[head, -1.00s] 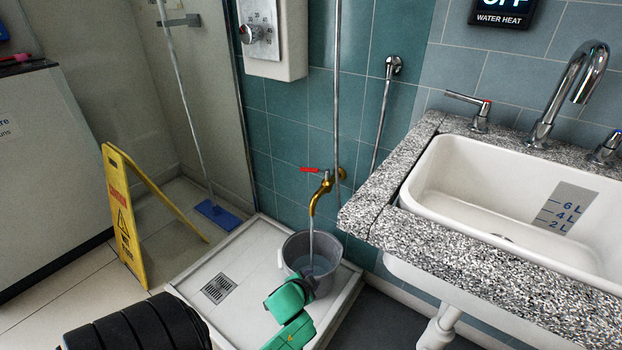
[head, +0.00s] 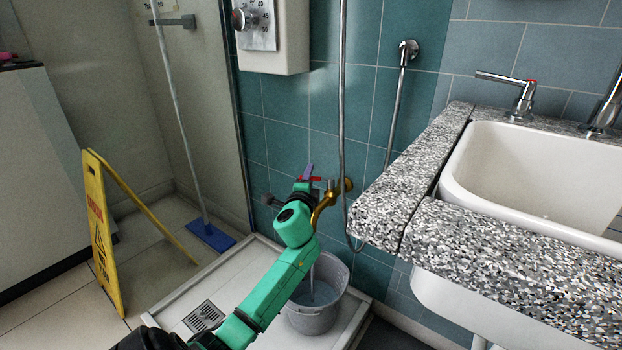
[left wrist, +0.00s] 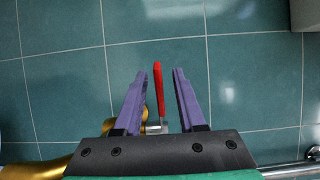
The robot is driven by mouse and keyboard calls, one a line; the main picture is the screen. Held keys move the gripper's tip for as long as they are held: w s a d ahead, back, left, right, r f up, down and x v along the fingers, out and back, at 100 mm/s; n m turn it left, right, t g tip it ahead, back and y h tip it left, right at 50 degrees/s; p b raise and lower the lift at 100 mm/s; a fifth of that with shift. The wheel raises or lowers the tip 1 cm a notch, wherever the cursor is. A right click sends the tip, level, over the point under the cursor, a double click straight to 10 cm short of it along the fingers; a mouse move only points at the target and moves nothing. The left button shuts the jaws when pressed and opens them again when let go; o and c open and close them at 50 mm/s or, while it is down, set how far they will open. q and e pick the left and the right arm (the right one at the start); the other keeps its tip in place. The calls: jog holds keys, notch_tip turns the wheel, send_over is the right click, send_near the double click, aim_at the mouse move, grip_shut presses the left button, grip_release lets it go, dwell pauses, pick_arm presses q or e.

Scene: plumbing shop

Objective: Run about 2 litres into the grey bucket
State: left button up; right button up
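The grey bucket (head: 310,320) stands on the white shower tray under the brass tap (head: 322,208). A thin stream of water falls from the tap into it, and water (head: 318,293) shows inside; its level against any mark cannot be read. My left gripper (head: 307,173) is at the tap and partly hides it. In the left wrist view, my left gripper (left wrist: 163,92) is open, with the tap's red lever (left wrist: 159,90) between its purple fingers, nearer the left one. A gap shows on both sides of the lever. My right gripper is not in view.
The granite counter (head: 430,200) with its white sink (head: 540,170) juts out right of the tap. A chrome pipe (head: 343,100) runs down the wall close by the tap. A yellow floor sign (head: 100,235) and a mop (head: 210,237) stand at left.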

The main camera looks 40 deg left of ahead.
pick_arm(q)
jog(key=shift+x, duration=1.1)
jog(key=shift+f, duration=0.1)
grip_shut()
dwell(0.5)
